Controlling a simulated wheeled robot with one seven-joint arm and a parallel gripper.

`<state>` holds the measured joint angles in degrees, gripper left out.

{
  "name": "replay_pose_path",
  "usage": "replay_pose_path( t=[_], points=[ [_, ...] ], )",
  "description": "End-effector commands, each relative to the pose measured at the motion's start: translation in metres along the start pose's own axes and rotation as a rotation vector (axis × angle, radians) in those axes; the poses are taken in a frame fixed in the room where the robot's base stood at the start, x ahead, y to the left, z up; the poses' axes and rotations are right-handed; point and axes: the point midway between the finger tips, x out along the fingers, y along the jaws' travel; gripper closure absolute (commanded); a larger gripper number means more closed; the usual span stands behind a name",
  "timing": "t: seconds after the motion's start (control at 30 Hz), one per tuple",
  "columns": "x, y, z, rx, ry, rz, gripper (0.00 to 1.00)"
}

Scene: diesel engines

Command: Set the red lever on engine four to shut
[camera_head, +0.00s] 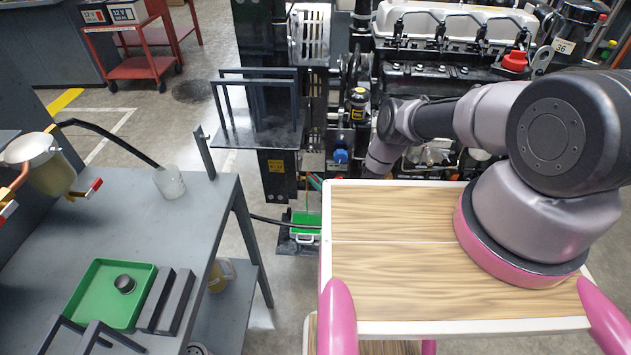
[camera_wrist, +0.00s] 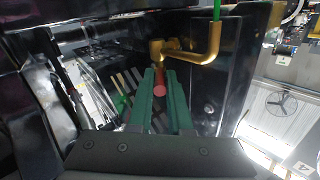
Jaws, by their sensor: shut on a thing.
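In the wrist view, my gripper (camera_wrist: 161,76) has its two green fingers closed around a small red rounded end, which appears to be the red lever (camera_wrist: 159,91). Just beyond the fingertips is a brass fitting (camera_wrist: 168,50) with a bent brass pipe (camera_wrist: 205,54). Most of the lever is hidden between the fingers, so its setting cannot be told. In the head view, my arm reaches down to the engine (camera_head: 450,70), and my gripper is hidden behind the wood-topped surface.
A plate marked 4 (camera_wrist: 303,168) shows at the lower right of the wrist view. Dark engine walls stand close around the fingers. In the head view, a grey bench (camera_head: 190,215) holds a green tray (camera_head: 100,300). A red cart (camera_head: 145,65) stands behind.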

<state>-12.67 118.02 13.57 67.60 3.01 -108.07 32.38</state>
Motion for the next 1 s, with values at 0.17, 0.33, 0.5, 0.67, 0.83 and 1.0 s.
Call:
replay_pose_path(
  t=[0.17,0.33,0.5,0.67,0.83,1.0],
  points=[
    [0.000,-0.004,0.001,0.000,0.008,0.042,1.00],
    [0.001,-0.010,0.002,-0.001,0.027,0.137,1.00],
    [0.003,-0.018,0.003,-0.001,0.055,0.272,1.00],
    [0.005,-0.024,0.004,0.000,0.083,0.399,1.00],
    [0.008,-0.028,0.005,-0.001,0.104,0.506,1.00],
    [0.010,-0.032,0.005,-0.001,0.122,0.589,1.00]
  ],
)
